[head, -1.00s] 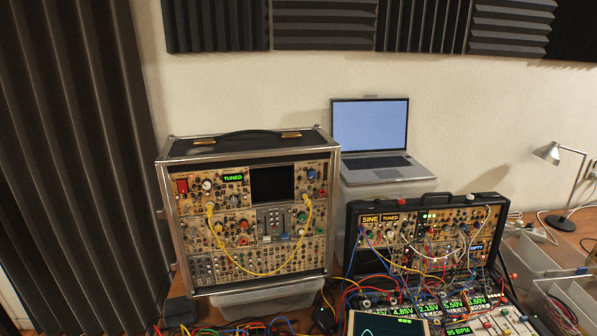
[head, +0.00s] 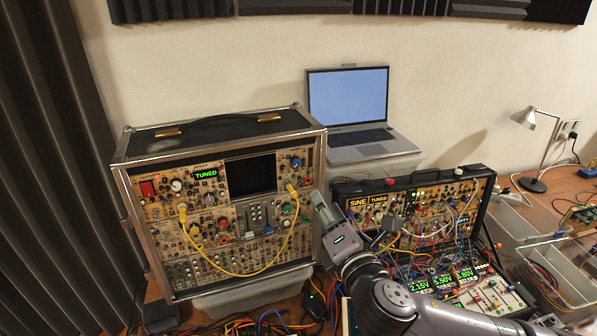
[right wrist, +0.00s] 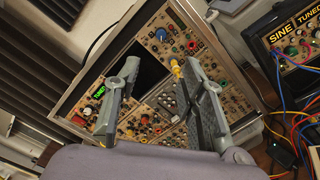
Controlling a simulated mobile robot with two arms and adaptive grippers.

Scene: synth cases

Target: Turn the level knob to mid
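The left synth case (head: 222,150) stands upright, its panel full of knobs, jacks and sliders. I cannot read the labels, so I cannot tell which knob is the level knob. A large blue knob (head: 296,162) sits at its upper right and also shows in the right wrist view (right wrist: 192,46). A white knob (head: 176,186) is at its upper left. My right gripper (head: 322,204) is in front of the case's right edge, seen from behind. In the right wrist view its fingers (right wrist: 157,72) are apart with nothing between them, facing the panel. My left gripper is not in view.
A yellow cable (head: 240,274) hangs in a loop across the left case. The black synth case (head: 480,180), tangled in patch cables, stands close on the right behind my right arm. A laptop (head: 348,100) is behind. More cables (head: 270,324) lie in front.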

